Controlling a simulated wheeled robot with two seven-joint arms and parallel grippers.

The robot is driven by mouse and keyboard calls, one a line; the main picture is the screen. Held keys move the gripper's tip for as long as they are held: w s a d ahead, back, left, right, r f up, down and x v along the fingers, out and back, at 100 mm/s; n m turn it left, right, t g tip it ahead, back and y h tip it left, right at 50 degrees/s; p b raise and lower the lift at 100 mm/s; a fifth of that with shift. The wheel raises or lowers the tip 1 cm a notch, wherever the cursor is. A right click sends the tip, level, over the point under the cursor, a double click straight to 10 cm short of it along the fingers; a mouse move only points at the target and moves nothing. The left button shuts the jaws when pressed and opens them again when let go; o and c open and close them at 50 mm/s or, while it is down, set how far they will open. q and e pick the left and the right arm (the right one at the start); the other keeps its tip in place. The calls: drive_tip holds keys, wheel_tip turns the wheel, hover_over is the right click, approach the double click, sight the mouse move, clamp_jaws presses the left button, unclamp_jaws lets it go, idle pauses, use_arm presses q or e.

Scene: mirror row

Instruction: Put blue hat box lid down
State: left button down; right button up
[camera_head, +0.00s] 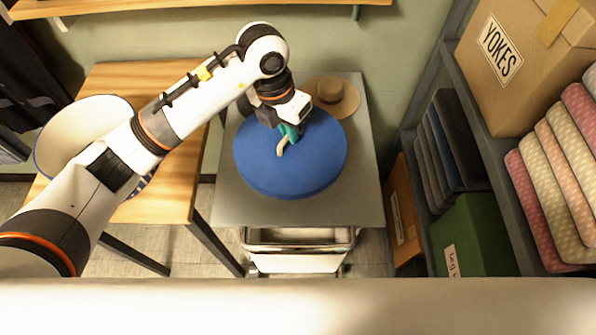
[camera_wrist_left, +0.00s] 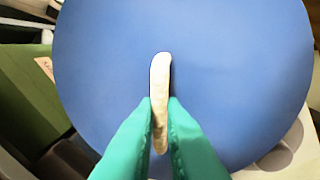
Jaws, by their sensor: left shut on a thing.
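The blue hat box lid (camera_head: 315,165) is a wide round disc over the grey table top (camera_head: 245,205) in the head view. My left gripper (camera_head: 287,138) is above the lid near its middle. In the left wrist view its green fingers (camera_wrist_left: 160,120) are shut on the lid's cream handle (camera_wrist_left: 160,80). The lid (camera_wrist_left: 230,60) fills most of that view. I cannot tell whether the lid touches the grey table. The open hat box (camera_head: 85,135), pale inside with a blue rim, stands on the wooden table at left, partly hidden by my arm. My right gripper is not in view.
A tan hat (camera_head: 332,97) lies behind the lid on the grey table. The wooden table (camera_head: 140,80) is at left. At right, a shelf holds a "YOKES" carton (camera_head: 520,60), folded cloths (camera_head: 560,170) and a green box (camera_head: 470,235).

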sight(297, 143)
use_arm(q)
drive_tip(key=shift+w+d+f+n, duration=0.15)
drive_tip(key=shift+d+n, duration=0.2)
drive_tip(key=shift+n, duration=0.2)
drive_tip(key=shift+w+d+f+n, duration=0.15)
drive_tip(key=shift+d+n, duration=0.2)
drive_tip(key=shift+n, duration=0.2)
drive_tip(key=shift+s+d+f+n, duration=0.1)
drive_tip(key=shift+s+f+n, duration=0.05)
drive_tip(key=shift+f+n, duration=0.2)
wheel_tip(297, 143, down, 4)
drive_tip(key=shift+f+p, duration=0.15)
drive_tip(key=shift+p, duration=0.4)
wheel_tip(297, 143, down, 5)
drive_tip(key=shift+p, duration=0.45)
drive_tip(key=shift+f, duration=0.1)
drive_tip(key=c, duration=1.5)
unclamp_jaws()
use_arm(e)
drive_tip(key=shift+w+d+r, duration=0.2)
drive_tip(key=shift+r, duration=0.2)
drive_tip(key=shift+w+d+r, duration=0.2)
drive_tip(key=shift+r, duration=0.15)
